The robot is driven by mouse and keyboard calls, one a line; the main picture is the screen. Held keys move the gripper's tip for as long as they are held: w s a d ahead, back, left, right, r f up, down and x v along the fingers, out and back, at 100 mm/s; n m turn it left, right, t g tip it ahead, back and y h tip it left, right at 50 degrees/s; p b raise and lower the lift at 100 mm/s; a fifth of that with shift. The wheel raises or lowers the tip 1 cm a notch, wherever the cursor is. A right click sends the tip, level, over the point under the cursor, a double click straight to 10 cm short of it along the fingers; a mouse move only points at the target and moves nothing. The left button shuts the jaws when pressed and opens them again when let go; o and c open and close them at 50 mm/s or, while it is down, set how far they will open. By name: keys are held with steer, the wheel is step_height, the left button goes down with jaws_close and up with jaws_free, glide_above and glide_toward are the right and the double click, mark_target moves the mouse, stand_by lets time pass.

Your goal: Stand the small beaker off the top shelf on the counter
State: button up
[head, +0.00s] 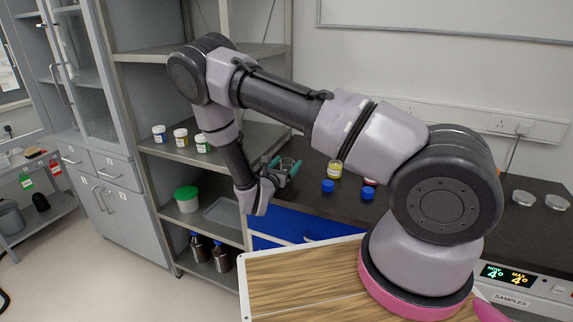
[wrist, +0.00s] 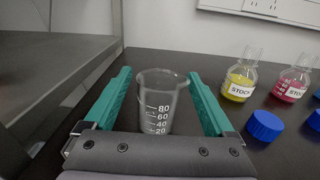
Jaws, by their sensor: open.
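The small clear beaker (wrist: 159,100) with white graduation marks is upright between the two green fingers of my gripper (wrist: 161,100) in the wrist view. A gap shows on each side of it, so the fingers do not grip it. Its base is partly hidden by my gripper's body, with the dark counter (wrist: 205,68) behind and around it. In the head view my gripper (head: 282,168) is at the counter's left end, beside the shelf unit, with the beaker's glass (head: 289,162) faintly visible between the green fingers.
A yellow stock bottle (wrist: 240,82), a pink stock bottle (wrist: 291,84) and blue caps (wrist: 264,125) stand to the right. The shelf unit (wrist: 50,75) is close on the left. White jars (head: 181,137) stand on its middle shelf.

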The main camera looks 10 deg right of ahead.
steer(key=shift+r, duration=0.1)
steer(key=shift+s+a, duration=0.15)
steer(key=shift+s, duration=0.05)
steer(key=v, duration=1.1)
steer(key=shift+s, duration=0.15)
steer(key=s+d+r+m+g+y, duration=0.1)
steer(key=s+d+r+m+g, duration=0.3)
steer(key=d+r+m+g, duration=0.45)
steer(key=s+d+r+m+g+y, duration=0.1)
steer(key=s+d+r+m+g, duration=0.45)
steer(key=r+m, duration=0.6)
steer(key=s+r+m+t+y, duration=0.2)
steer(key=s+r+m+y, duration=0.1)
steer(key=r, duration=0.3)
steer(key=s+a+r+m+t+y, duration=0.1)
steer(key=s+r+m+t+y, duration=0.1)
steer(key=s+r+m+y, duration=0.2)
steer(key=s+r+m+t+y, duration=0.2)
steer(key=r+m, duration=0.4)
steer(key=r, duration=0.4)
steer(key=shift+s+a+r+t+y, duration=0.2)
steer(key=shift+s+t+y, duration=0.1)
steer(key=shift+s+y, duration=0.65)
steer(key=shift+s, duration=0.1)
